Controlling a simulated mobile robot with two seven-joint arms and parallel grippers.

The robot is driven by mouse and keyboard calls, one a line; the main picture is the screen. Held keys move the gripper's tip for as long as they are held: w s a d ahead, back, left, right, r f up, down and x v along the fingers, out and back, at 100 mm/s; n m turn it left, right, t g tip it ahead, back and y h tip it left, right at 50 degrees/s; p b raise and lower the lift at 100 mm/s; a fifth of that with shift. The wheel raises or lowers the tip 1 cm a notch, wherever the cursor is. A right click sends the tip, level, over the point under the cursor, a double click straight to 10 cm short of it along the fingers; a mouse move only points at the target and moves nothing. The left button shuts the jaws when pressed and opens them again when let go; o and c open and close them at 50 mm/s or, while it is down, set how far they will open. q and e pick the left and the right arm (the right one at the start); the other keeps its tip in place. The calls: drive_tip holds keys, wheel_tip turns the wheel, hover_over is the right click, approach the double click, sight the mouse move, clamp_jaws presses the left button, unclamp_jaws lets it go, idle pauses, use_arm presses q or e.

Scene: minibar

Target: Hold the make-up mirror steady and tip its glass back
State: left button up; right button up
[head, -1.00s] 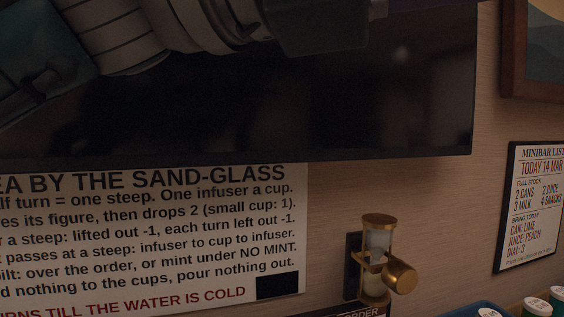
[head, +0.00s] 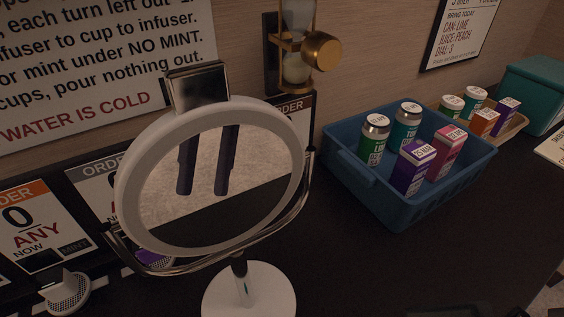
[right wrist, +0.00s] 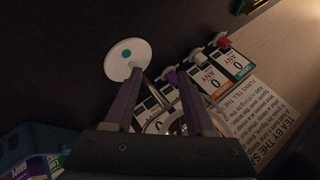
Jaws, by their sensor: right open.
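The make-up mirror stands upright on the dark counter in the head view. Its white ring (head: 128,178) surrounds round glass (head: 215,205), held in a chrome fork (head: 292,212) over a white round base (head: 270,292). A chrome tab (head: 197,90) is at the ring's top. Two dark gripper fingers are reflected in the glass; I cannot tell whose. My right gripper (right wrist: 157,78) is open in the right wrist view, with the mirror's white base (right wrist: 118,52) beyond its left finger. Part of a pale ring shows between the fingers, apparently not gripped. My left gripper is not directly in view.
A blue crate (head: 358,187) of cans and cartons stands right of the mirror. A brass sand-glass (head: 297,45) hangs on the wall behind. Order cards (head: 35,225) and an infuser (head: 68,293) are at the left. Dark counter lies clear between mirror and crate.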

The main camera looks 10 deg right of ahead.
drive_tip(key=a+r+m+y, duration=0.3)
drive_tip(key=a+m+y, duration=0.1)
drive_tip(key=a+m, duration=0.1)
drive_tip(key=m+t+h, duration=0.3)
drive_tip(key=m+t, duration=0.3)
drive_tip(key=m, duration=1.6)
approach(247, 279)
drive_tip(key=x, duration=1)
drive_tip(key=shift+w+a+f, duration=0.1)
drive_tip(key=shift+w+a, duration=0.15)
clamp_jaws()
